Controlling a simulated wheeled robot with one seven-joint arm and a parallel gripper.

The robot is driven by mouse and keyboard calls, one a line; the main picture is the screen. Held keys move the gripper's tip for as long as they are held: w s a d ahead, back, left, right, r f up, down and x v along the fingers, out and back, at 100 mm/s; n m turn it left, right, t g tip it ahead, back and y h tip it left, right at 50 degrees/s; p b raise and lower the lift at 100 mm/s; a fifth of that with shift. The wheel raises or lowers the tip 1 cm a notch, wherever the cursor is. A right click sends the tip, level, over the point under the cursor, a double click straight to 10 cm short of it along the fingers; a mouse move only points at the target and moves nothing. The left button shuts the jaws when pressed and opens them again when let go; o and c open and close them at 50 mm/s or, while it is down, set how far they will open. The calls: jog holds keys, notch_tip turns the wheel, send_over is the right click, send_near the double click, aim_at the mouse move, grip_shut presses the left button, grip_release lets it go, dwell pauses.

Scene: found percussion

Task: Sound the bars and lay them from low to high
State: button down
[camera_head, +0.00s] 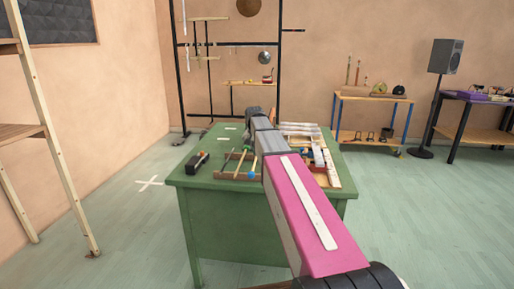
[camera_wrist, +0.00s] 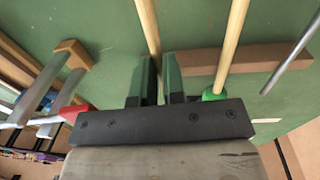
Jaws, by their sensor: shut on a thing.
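My gripper (camera_wrist: 157,65) is shut on a pale wooden stick (camera_wrist: 149,28), which runs up between its two fingers in the wrist view. The far end of the stick is out of the frame. In the head view my arm hides the fingers. Several pale grey bars (camera_head: 298,128) lie at the back right of the green desk (camera_head: 225,222). A wooden frame (camera_head: 333,178) with more bars stands on the right side of the desk. Bars on wooden pieces also show at the left of the wrist view (camera_wrist: 40,92).
A black object (camera_head: 197,162) sits at the desk's left. White marks (camera_head: 224,128) lie on bare desk behind.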

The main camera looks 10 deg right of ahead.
jog(key=shift+f, duration=0.4)
dwell(0.7)
jog(key=c, duration=1.1)
grip_release()
jog(key=shift+r, duration=0.1)
jog(key=r, duration=1)
jog(key=shift+a+r, duration=0.3)
jog(key=shift+a, duration=0.05)
